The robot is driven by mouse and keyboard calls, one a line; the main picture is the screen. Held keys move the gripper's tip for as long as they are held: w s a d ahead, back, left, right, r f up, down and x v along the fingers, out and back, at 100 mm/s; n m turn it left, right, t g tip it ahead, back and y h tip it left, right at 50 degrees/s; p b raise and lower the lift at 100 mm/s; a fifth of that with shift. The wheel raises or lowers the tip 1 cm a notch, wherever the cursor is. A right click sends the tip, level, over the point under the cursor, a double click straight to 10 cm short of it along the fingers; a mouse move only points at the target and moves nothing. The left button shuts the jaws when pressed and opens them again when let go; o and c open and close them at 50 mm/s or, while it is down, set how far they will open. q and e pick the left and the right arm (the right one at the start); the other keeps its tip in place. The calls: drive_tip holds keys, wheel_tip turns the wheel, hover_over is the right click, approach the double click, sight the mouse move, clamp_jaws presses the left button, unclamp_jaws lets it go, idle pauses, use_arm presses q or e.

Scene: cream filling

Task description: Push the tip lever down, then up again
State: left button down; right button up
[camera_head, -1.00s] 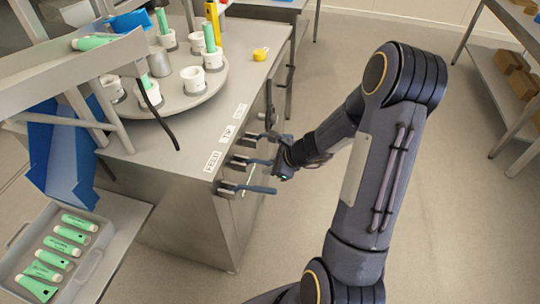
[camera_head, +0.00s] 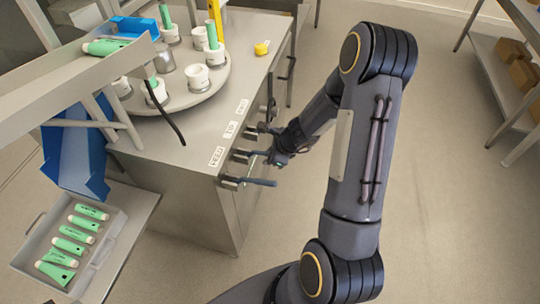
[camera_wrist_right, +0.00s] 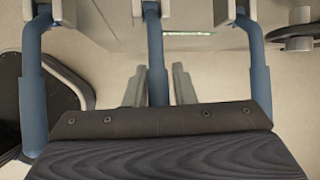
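Three blue-handled levers stick out from the side of the steel machine. The tip lever (camera_head: 257,153) is the middle one, in line with the TIP label (camera_head: 230,130). Its handle sticks out from the machine side towards my right gripper (camera_head: 277,157), which is at its outer end. In the right wrist view the tip lever (camera_wrist_right: 156,60) runs between the two grey fingers (camera_wrist_right: 157,87), which stand apart with a gap on each side of it. The lever's outer end is hidden by the gripper body. My left gripper is not in view.
The feed lever (camera_head: 258,182) is close on the near side, and a third lever (camera_head: 264,131) on the far side. A turntable (camera_head: 205,92) with white cups and a yellow item (camera_head: 262,48) are on the machine top. A tube tray (camera_head: 118,222) is at lower left.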

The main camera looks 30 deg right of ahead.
drive_tip(key=shift+o, duration=1.4)
drive_tip(key=p+v, duration=0.2)
drive_tip(key=v, duration=0.5)
drive_tip(key=shift+w+p, duration=0.1)
drive_tip(key=shift+p, duration=0.3)
drive_tip(key=shift+s+r, duration=0.3)
drive_tip(key=shift+r, duration=0.1)
